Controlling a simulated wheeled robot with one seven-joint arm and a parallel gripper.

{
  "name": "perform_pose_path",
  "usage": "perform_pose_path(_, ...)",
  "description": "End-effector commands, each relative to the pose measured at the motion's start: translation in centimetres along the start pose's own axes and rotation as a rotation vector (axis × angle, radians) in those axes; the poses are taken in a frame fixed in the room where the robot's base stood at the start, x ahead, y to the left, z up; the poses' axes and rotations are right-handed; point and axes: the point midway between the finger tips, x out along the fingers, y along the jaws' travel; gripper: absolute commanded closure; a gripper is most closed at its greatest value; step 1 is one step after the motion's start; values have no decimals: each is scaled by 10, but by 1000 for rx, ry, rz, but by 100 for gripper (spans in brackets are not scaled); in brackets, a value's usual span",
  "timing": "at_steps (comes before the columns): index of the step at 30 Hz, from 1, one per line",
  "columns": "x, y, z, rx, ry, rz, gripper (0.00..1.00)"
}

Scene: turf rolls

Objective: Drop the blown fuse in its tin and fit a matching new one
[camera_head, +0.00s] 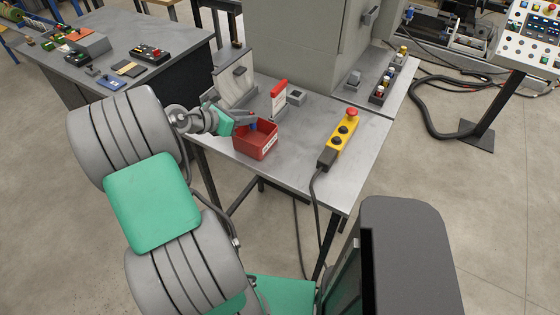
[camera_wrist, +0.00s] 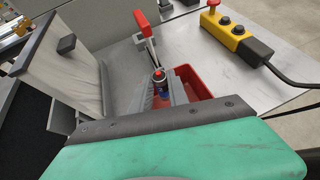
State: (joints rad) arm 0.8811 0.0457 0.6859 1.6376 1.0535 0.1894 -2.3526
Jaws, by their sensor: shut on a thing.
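My gripper (camera_head: 246,119) is at the left rim of the red tin (camera_head: 256,147), over its opening. In the wrist view the gripper (camera_wrist: 163,90) is shut on a small fuse (camera_wrist: 160,76) with a grey end, a red centre and some blue below. The fuse's lower part is hidden by the fingers and tin. The tin (camera_wrist: 207,82) also shows behind and right of the fingers. A red-handled holder (camera_head: 279,95) stands upright behind the tin. Several small fuse-like pieces stand in a dark rack (camera_head: 379,97) at the table's back right.
A yellow control box (camera_head: 341,137) with a red button and cable lies right of the tin. A pale panel with a black handle (camera_head: 235,80) stands left of the red-handled holder. A small grey block (camera_head: 297,97) is beside the holder.

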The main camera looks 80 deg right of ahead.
Motion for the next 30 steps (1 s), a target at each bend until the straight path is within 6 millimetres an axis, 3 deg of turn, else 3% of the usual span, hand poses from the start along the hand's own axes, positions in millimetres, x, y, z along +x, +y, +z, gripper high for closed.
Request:
perform_pose_path(9,1,0,-3,0,0,1,100)
perform_pose_path(10,2,0,-3,0,0,0,77)
perform_pose_path(18,2,0,-3,-1,0,1,55)
perform_pose_path(26,1,0,-3,-1,0,1,54)
perform_pose_path(30,-15,2,-4,-2,0,5,54)
